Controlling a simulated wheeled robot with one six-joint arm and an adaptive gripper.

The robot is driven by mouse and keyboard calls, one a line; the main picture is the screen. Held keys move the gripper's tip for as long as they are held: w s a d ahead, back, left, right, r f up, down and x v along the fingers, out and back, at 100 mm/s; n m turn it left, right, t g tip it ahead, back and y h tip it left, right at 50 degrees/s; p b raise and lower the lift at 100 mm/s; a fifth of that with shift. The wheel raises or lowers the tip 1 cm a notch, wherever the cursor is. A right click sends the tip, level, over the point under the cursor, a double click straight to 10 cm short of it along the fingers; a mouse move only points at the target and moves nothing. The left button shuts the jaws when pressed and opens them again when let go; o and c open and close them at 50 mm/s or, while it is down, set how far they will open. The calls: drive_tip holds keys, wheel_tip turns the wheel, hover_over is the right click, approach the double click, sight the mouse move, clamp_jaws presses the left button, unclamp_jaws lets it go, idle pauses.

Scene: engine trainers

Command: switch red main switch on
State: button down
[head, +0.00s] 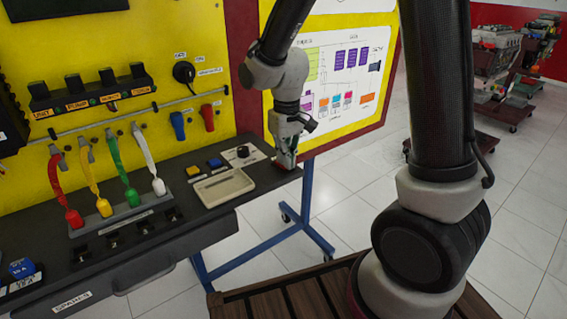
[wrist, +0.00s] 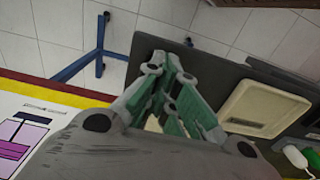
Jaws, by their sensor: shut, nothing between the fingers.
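My gripper (head: 286,158) points down at the right end of the dark bench top in the head view. It is shut with nothing held. A small red part with a pale base (head: 285,166) shows right at the fingertips; it may be the red main switch, but the gripper hides most of it. I cannot tell whether the fingers touch it, or its on or off position. In the wrist view my gripper (wrist: 172,64) is shut over the dark bench edge, and its fingers hide what lies beneath them. No red switch can be made out there.
A beige tray (head: 224,188), a black rotary knob (head: 243,152) and blue and yellow buttons (head: 214,163) lie left of my gripper. Several coloured straps stand farther left. A yellow wall panel (head: 120,60) rises behind. Open tiled floor lies right of the bench.

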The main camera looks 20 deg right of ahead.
drive_tip(key=shift+f, duration=0.2)
drive_tip(key=shift+r, duration=3.55)
drive_tip(key=s+d+r+m+t, duration=0.1)
drive_tip(key=s+d+r+t, duration=0.1)
drive_tip(key=s+d+r, duration=0.3)
drive_tip(key=s+d+r+m+t, duration=0.2)
drive_tip(key=s+d+r, duration=0.4)
drive_tip(key=s+d, duration=0.4)
drive_tip(key=s, duration=0.4)
drive_tip(key=shift+m, duration=0.3)
drive_tip(key=c, duration=2.2)
unclamp_jaws()
drive_tip(key=shift+r, duration=0.1)
